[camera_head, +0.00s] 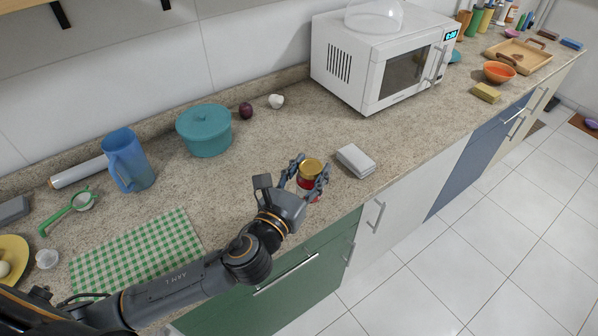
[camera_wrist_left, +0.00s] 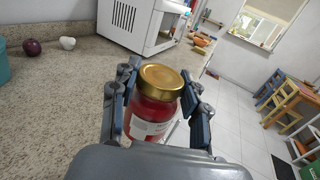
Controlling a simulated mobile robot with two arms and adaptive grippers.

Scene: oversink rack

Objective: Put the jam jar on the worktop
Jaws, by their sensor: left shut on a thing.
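The jam jar (camera_head: 311,168) is a red glass jar with a gold lid and a pale label. My left gripper (camera_head: 308,178) is shut on it, with one finger on each side. In the left wrist view the jar (camera_wrist_left: 155,105) stands upright between the fingers of my left gripper (camera_wrist_left: 158,112). The worktop (camera_head: 270,140) is a speckled beige counter. The jar is near its front edge; I cannot tell whether its base touches the surface. My right gripper is not in view.
A grey-white block (camera_head: 355,160) lies just right of the jar. A teal pot (camera_head: 205,132), a dark red onion (camera_head: 246,110) and a white garlic bulb (camera_head: 276,101) stand behind. A white microwave (camera_head: 375,60) is at the back. A green checked cloth (camera_head: 140,255) lies left.

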